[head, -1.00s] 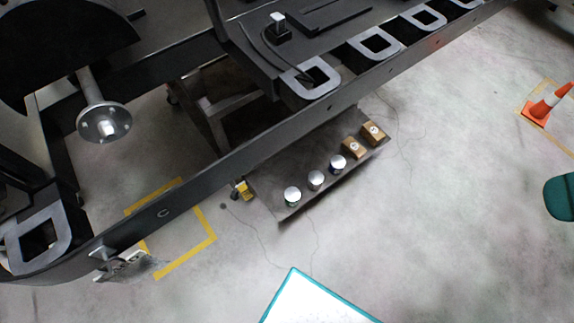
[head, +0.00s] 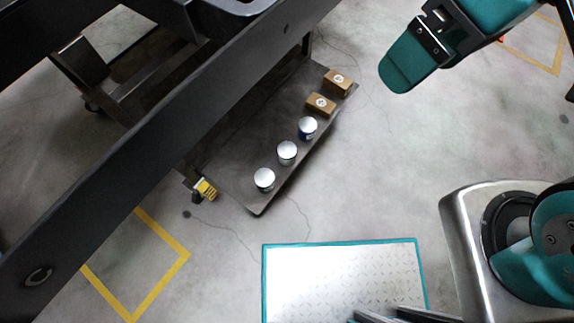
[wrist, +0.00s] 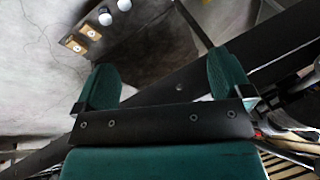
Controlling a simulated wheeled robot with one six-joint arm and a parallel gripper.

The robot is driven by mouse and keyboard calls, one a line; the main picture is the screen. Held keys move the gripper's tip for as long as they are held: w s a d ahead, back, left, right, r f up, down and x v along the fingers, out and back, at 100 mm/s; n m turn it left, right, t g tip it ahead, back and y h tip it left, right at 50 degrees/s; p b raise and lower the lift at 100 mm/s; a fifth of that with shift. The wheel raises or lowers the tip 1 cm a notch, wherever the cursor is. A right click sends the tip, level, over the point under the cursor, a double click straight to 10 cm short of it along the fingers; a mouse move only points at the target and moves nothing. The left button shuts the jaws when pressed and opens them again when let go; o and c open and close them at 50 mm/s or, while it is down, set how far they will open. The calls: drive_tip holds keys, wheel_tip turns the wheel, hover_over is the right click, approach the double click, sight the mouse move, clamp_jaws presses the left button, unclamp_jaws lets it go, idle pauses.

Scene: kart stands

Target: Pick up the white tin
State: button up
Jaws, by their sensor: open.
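Three tins with pale lids stand in a row on a dark low shelf (head: 232,172). The middle one (head: 287,153) has a pale side and looks like the white tin. The nearest tin (head: 264,180) has a greenish side and the far one (head: 307,128) a blue side. In the wrist view two tin lids show at the top, the likely white tin (wrist: 124,5) cut by the edge. My gripper (wrist: 165,80) is open and empty, its teal fingers spread. In the head view a teal finger (head: 408,65) hangs to the right of the shelf, well apart from the tins.
Two brown boxes (head: 321,105) (head: 338,83) stand beyond the tins on the same shelf. A dark frame beam (head: 160,130) runs diagonally above the shelf's left side. A yellow object (head: 206,189) sits at the shelf's near left corner. The floor right of the shelf is clear.

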drive_tip(key=w+a+f+b, duration=0.25)
drive_tip(key=f+b, duration=0.65)
drive_tip(key=f, duration=0.5)
drive_tip(key=m+t+h, duration=0.3)
drive_tip(key=t, duration=0.1)
hover_over(288, 151)
drive_tip(key=s+d, duration=0.2)
drive_tip(key=s, duration=0.3)
wheel_tip(288, 151, down, 34)
drive_tip(key=b+x, duration=0.5)
drive_tip(key=x, duration=0.5)
drive_tip(key=shift+f, duration=0.15)
drive_tip(key=shift+a+b+x, duration=0.15)
drive_tip(key=shift+b+x, duration=0.8)
drive_tip(key=shift+x, duration=0.6)
drive_tip(key=shift+a+b+x, duration=0.1)
drive_tip(key=shift+b+x, duration=0.8)
drive_tip(key=shift+x, duration=0.65)
drive_tip(key=c, duration=1.2)
